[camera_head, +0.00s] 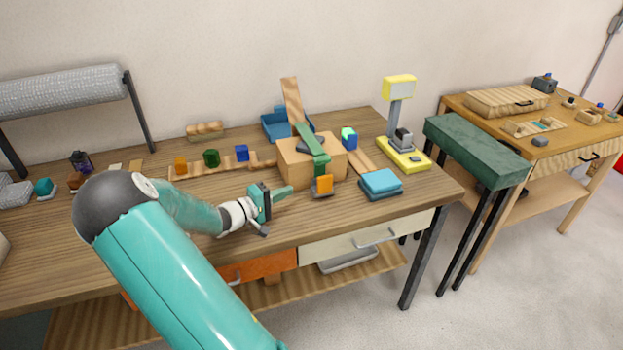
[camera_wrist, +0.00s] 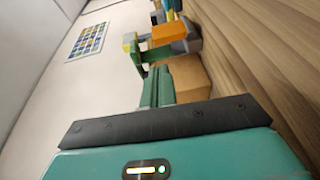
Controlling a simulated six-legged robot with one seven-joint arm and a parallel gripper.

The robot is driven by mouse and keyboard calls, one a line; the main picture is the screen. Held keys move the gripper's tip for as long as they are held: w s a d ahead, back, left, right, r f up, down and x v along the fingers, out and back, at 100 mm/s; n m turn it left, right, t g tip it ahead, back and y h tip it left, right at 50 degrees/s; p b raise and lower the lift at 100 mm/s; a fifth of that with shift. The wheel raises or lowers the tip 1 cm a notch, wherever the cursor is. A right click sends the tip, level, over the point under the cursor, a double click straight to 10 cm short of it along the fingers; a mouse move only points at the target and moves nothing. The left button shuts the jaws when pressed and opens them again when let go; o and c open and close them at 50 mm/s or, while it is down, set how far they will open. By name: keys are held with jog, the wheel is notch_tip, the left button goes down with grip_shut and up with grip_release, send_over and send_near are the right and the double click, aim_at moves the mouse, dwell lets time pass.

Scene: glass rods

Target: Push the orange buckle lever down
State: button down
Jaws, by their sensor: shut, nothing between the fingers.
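The orange buckle lever (camera_head: 323,185) is at the front of a wooden box (camera_head: 296,168), at the lower end of a green strap (camera_head: 314,148). It sticks out from the box's front side. In the wrist view the orange lever (camera_wrist: 168,33) shows beyond my fingers, near the green strap (camera_wrist: 136,56) and the box (camera_wrist: 190,78). My gripper (camera_head: 290,189) is left of the lever, apart from it, pointing right toward it. Its green fingers (camera_wrist: 157,86) are shut together with nothing between them. The exact gap to the lever is hard to tell.
Small colored blocks (camera_head: 211,158) stand on a wooden strip at left. A green-topped stand (camera_head: 475,148) is farther right.

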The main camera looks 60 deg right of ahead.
aim_at(325, 186)
jog(key=shift+d+f+h, duration=0.15)
jog(key=shift+d+h, duration=0.15)
jog(key=shift+d, duration=0.2)
jog(key=x, duration=1)
